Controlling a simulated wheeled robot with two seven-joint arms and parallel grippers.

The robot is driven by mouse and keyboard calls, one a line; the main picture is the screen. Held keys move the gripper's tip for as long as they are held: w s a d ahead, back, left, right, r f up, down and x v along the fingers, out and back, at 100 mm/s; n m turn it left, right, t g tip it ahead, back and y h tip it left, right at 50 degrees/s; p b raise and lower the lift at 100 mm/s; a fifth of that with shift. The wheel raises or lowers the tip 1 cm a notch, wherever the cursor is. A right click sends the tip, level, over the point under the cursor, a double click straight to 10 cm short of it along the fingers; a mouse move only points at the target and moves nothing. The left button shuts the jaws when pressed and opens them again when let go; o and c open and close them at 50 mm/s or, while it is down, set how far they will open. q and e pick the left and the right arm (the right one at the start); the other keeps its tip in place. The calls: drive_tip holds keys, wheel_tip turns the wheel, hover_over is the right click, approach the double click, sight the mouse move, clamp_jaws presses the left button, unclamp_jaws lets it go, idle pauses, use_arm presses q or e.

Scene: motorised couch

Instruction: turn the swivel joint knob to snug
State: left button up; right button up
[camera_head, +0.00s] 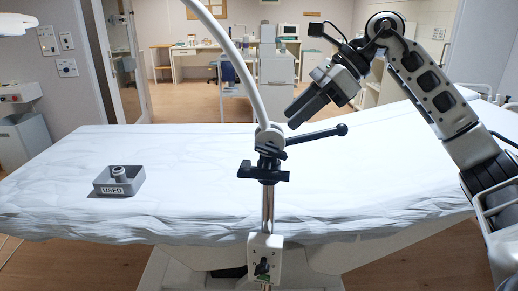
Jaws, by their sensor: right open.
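A chrome post (268,212) stands at the near side of the couch, with a pale curved arm (237,62) rising from its top. At the joint between them is the swivel joint (268,138), with a black lever-like knob (316,134) ending in a ball and pointing right, slightly upward. My right gripper (296,114) comes in from the upper right, its dark fingers angled down and left. It is open and appears empty, just above and right of the joint in the picture. Whether it touches the lever cannot be told. My left gripper is not in view.
A white-sheeted couch (400,190) fills the middle. A grey tray labelled USED (113,190) lies on its left part with a small grey fitting (119,173) inside. A clamp block (264,256) sits low on the post. The sheet between tray and post is clear.

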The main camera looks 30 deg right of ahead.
sight(261, 145)
drive_tip(key=x, duration=1)
drive_tip(key=shift+a, duration=0.1)
